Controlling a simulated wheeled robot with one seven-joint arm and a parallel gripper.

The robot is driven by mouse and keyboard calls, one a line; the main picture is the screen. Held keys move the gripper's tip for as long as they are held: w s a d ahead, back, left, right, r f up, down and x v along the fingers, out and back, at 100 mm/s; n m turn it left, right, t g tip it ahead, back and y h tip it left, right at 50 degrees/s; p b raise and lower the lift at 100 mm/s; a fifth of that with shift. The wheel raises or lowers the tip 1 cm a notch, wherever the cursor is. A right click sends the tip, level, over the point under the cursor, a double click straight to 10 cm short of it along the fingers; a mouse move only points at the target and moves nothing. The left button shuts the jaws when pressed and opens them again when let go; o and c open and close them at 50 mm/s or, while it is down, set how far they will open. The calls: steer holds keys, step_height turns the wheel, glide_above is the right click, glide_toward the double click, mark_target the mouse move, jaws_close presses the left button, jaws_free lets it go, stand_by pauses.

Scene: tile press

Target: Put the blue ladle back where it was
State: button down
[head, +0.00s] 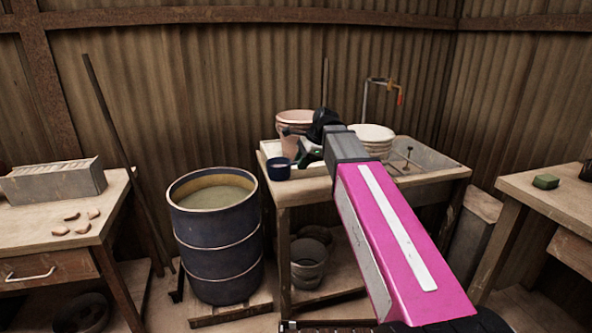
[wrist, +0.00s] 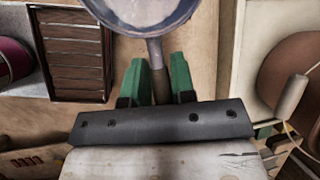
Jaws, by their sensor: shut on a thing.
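The blue ladle (head: 278,169) is in my gripper (head: 309,157), over the left end of the wooden sink bench (head: 300,190). In the wrist view the ladle's round bowl (wrist: 150,12) is at the top, partly cut off by the frame edge. Its handle runs down between the green fingers of my gripper (wrist: 158,75), which are shut on it. My dark wrist hides part of the bench behind. I cannot tell whether the bowl touches the bench top.
A pinkish bucket (head: 296,118) and a white bucket (head: 371,136) stand on the bench, beside the sink basin (head: 432,159). A dark blue drum (head: 217,240) of murky liquid stands left. Tables flank both sides; a green sponge (head: 545,181) lies on the right one.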

steer(key=w+d+f, duration=0.1)
steer(key=w+f, duration=0.1)
steer(key=w+d+f, duration=0.1)
steer(key=w+d, duration=0.1)
steer(key=w, duration=0.1)
steer(key=w+d+f, duration=0.2)
steer(key=w, duration=0.1)
steer(key=shift+d+f, duration=0.1)
steer(key=shift+f, duration=2.2)
steer(key=shift+f, duration=0.1)
steer(key=c, duration=1)
jaws_free()
steer(key=shift+o, duration=0.2)
steer(key=v, duration=1.2)
steer(key=shift+s, duration=0.15)
